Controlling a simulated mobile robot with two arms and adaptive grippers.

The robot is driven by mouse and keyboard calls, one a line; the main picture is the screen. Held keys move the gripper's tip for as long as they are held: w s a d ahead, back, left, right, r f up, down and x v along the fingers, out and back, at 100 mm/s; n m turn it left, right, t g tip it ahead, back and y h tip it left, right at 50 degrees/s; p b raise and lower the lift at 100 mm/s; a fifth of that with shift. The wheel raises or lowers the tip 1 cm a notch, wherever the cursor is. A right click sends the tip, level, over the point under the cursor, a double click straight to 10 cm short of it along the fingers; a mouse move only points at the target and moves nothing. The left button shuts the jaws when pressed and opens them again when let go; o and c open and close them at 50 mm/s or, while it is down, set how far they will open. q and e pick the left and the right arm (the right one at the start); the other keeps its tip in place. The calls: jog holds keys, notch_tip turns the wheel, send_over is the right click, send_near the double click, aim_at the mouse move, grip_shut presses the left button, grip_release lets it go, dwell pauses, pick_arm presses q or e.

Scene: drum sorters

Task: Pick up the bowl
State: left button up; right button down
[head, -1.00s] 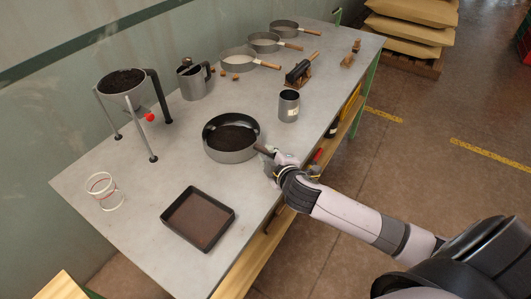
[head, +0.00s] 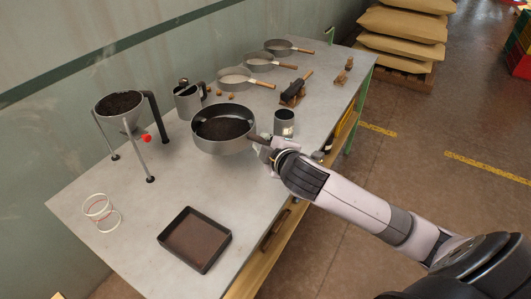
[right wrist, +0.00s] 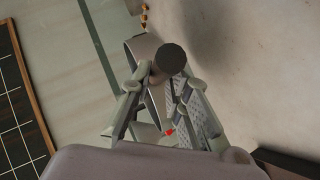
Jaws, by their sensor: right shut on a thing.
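The bowl (head: 224,143) is a round grey metal pan with dark grounds inside and a short dark handle on its right side. My right gripper (head: 268,151) is shut on that handle. The bowl appears lifted a little above the table and roughly level. In the right wrist view the handle's dark round end (right wrist: 171,60) sits between the fingers, and only part of the bowl's rim shows behind it. My left gripper is in neither current view.
A square dark tray (head: 194,240) lies in front, and wire rings (head: 101,213) lie left. Several sieves (head: 236,77) line the back.

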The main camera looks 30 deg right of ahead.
notch_tip(320, 180, up, 12)
jog(key=p, duration=0.5)
jog(key=shift+p, duration=0.3)
dwell(0.3)
dwell(0.5)
